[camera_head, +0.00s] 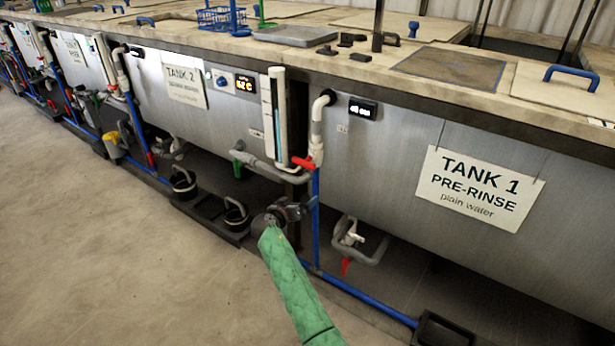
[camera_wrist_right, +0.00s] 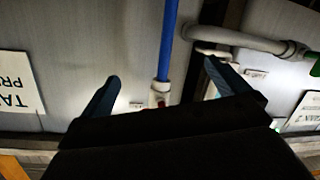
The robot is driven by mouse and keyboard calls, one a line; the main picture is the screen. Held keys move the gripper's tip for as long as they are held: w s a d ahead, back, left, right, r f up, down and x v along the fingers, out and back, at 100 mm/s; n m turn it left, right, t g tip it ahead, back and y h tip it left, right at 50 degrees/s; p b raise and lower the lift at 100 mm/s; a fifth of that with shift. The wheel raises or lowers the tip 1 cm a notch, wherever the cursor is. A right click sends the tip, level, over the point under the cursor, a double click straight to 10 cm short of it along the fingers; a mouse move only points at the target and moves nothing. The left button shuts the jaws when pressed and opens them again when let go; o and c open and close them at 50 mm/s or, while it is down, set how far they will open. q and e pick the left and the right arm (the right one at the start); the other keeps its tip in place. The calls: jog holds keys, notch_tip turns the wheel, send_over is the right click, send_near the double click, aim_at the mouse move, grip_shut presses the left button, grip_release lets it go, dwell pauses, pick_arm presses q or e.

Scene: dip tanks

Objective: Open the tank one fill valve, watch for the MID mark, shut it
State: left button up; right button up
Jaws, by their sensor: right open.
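The tank one sign (camera_head: 478,188) hangs on a grey tank wall at the right. A red valve handle (camera_head: 303,163) sits where a white elbow pipe (camera_head: 319,122) meets a blue pipe (camera_head: 316,215), left of the sign. A clear upright level tube (camera_head: 276,120) stands just left of it; no MID mark is readable. My right gripper (camera_head: 290,209) is below the handle, apart from it. In the right wrist view my right gripper (camera_wrist_right: 162,92) is open, with the blue pipe (camera_wrist_right: 169,42) and white valve body (camera_wrist_right: 160,95) showing between its fingers. The handle is mostly hidden there.
A small dark display (camera_head: 363,109) is right of the elbow. A grey drain pipe (camera_head: 360,247) with a red handle juts out low down. Black buckets (camera_head: 236,215) stand on a floor tray at the left. The concrete floor (camera_head: 130,270) is clear.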

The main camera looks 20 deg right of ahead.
aim_at(302, 165)
jog(key=w+r+m+h+b, duration=0.1)
jog(key=r, duration=0.2)
jog(key=w+r+m+h, duration=0.1)
jog(key=r, duration=0.2)
jog(key=w+r+h+b, duration=0.1)
jog(key=r, duration=0.3)
jog(key=shift+w+a+m+b, duration=0.15)
jog(key=shift+w+m+b, duration=0.15)
jog(key=shift+w+m, duration=0.1)
jog(key=shift+w+r, duration=0.15)
jog(key=shift+r, duration=0.05)
jog(key=p+x, duration=0.1)
jog(key=x, duration=0.6)
jog(key=shift+w+d, duration=0.15)
jog(key=shift+d, duration=0.1)
pick_arm(q)
jog(key=shift+w+d+r+t+h, duration=0.1)
jog(key=shift+d+r+t+h, duration=0.1)
jog(key=shift+d, duration=0.25)
jog(key=shift+w+d+r+t+h, duration=0.1)
jog(key=shift+d+t, duration=0.1)
jog(key=shift+d, duration=0.25)
pick_arm(e)
jog(key=c, duration=0.7)
pick_arm(q)
jog(key=shift+w, duration=0.1)
pick_arm(e)
jog(key=shift+o, duration=0.2)
